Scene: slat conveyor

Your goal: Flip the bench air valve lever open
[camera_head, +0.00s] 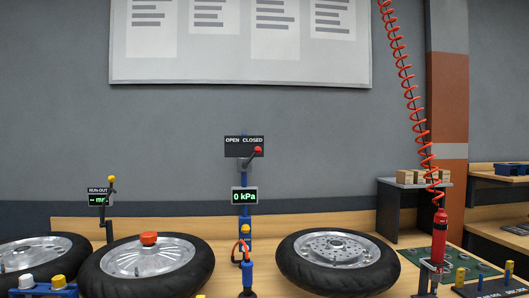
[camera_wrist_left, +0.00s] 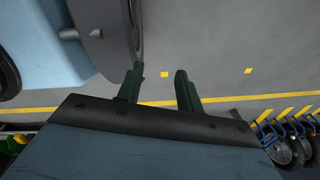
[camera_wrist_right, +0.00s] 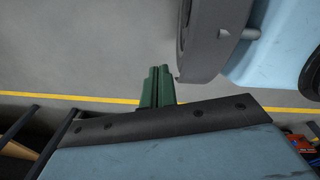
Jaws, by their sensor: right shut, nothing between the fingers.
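Neither gripper shows in the head view. In the left wrist view my left gripper (camera_wrist_left: 160,84) has its fingers apart with nothing between them, over the floor. In the right wrist view my right gripper (camera_wrist_right: 158,72) has its fingers together and empty, over the floor. Both are away from the lever.
Wheels with tyres lie on the bench, one (camera_head: 338,262) right of the post and one (camera_head: 146,268) left of it. A blue air tool (camera_head: 247,272) stands before the post. A red tool (camera_head: 439,232) hangs from a coiled hose at right. A run-out gauge (camera_head: 99,197) stands at left.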

